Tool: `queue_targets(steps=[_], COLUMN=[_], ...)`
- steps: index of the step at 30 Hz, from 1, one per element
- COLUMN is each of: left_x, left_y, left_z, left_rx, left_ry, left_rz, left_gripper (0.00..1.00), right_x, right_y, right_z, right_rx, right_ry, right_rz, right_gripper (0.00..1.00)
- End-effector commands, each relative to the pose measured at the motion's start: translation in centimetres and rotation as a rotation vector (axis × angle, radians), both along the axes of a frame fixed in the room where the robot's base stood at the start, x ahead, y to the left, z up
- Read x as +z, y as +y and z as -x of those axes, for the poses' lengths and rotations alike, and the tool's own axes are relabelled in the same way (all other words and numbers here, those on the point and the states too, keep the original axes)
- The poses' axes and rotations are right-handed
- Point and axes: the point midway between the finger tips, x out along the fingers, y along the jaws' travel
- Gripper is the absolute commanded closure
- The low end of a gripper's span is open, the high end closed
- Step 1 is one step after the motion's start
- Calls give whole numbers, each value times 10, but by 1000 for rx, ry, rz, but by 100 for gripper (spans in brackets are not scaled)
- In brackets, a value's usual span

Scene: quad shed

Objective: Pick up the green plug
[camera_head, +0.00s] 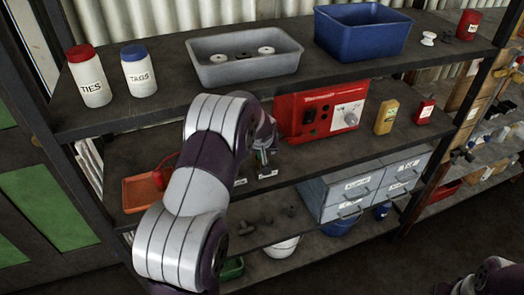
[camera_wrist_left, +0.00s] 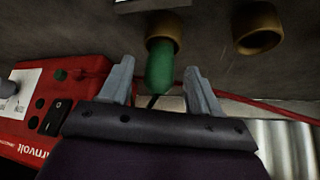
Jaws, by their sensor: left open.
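The green plug (camera_wrist_left: 160,68) shows in the left wrist view, its upper end in a brass-coloured ring socket (camera_wrist_left: 164,30). A dark cable seems to run from its lower end. My left gripper (camera_wrist_left: 158,76) is open, with one finger on each side of the plug in the picture; I see no clear contact. In the head view my left gripper (camera_head: 264,160) is at the middle shelf, in front of the red unit, partly hidden by my arm. The plug is not visible there. Only part of my right arm shows at the bottom right; its gripper is not visible.
A second brass ring (camera_wrist_left: 257,28) sits beside the socket. The red unit (camera_head: 322,112) stands behind my gripper; yellow (camera_head: 387,117) and red (camera_head: 425,111) containers stand right of it. An orange tray (camera_head: 147,190) is left. Grey drawers (camera_head: 362,186) are below.

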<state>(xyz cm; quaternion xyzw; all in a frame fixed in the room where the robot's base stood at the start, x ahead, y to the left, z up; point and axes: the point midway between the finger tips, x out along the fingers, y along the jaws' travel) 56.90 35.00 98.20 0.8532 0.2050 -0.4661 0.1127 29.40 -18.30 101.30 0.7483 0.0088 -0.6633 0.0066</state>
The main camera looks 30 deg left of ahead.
Motion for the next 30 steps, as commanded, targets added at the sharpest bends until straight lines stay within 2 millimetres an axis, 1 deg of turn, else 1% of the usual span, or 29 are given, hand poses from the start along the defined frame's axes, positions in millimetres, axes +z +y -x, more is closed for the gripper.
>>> queue_targets(steps=[1,3,9,11,12,14,15,25,28,30], left_x=[-5,-9,-10,-10,-10,-10,-10,-9,-4,5], left_y=[1,3,3,3,3,3,3,2,3,3], left_z=[-3,-6,-6,-6,-6,-6,-6,-6,-6,-6], left_rx=[0,-1,-1,-1,-1,-1,-1,-1,0,0], left_ry=[1,-1,-2,-2,-2,-1,-1,-1,-2,-3], left_rz=[0,0,-1,-1,-1,0,0,0,-1,0], left_gripper=[38,38,38,57,70,90,97,97,97,97], right_x=[2,2,1,1,1,1,1,1,0,-1], right_y=[0,0,0,0,0,0,0,0,0,0], right_z=[0,0,0,0,0,0,0,0,0,0], right_rx=[0,0,0,0,0,0,0,0,0,0], right_ry=[1,1,1,1,1,1,1,1,1,1], right_rz=[0,0,0,0,0,0,0,0,0,0], right_gripper=[57,57,57,57,57,57,57,57,57,57])
